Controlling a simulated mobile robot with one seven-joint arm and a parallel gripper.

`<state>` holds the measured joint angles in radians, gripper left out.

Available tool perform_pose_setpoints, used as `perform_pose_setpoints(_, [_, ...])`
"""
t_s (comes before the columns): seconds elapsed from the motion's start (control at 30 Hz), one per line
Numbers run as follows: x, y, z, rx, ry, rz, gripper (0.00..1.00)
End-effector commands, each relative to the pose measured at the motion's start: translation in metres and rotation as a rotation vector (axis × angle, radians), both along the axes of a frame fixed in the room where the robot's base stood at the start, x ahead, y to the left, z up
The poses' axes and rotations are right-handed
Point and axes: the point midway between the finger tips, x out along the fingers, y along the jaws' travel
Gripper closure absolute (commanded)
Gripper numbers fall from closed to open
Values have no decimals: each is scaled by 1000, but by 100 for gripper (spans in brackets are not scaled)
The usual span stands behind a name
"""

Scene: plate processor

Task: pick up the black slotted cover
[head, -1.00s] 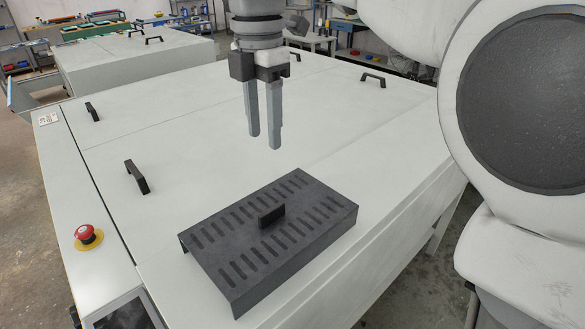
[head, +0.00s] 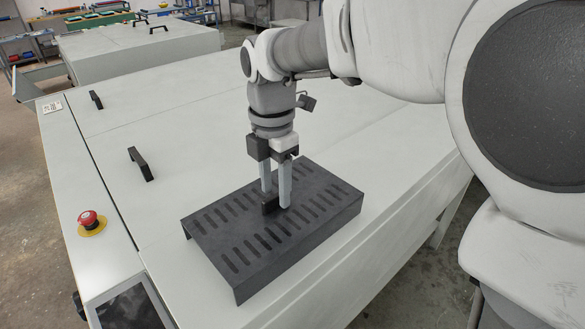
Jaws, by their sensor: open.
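The black slotted cover (head: 310,238) lies on the near part of the white machine top. It is a low, folded dark plate with rows of slots and a small upright handle (head: 269,205) at its middle. My gripper (head: 277,207) points down at the handle. Its two grey fingers are open, with their tips low around or beside the handle. The fingers hide part of the handle, and I cannot tell whether they touch it.
The white machine top (head: 215,130) is flat and mostly clear, with black handles (head: 139,164) on its lids. A red emergency button (head: 89,219) and a dark screen (head: 130,308) are at the left edge. Another white machine (head: 140,45) stands behind.

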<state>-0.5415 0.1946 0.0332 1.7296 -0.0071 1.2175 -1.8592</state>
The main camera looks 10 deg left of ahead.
Motion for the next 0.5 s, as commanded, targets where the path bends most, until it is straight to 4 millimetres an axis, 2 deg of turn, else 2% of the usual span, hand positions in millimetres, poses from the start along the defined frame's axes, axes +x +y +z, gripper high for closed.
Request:
perform_pose_setpoints(0.1, [0, 0, -9, -1, 1, 1, 50])
perform_pose_setpoints(0.33, [0, 0, -10, 1, -1, 0, 50])
perform_pose_setpoints(0.5, [0, 0, -10, 0, 0, -1, 81])
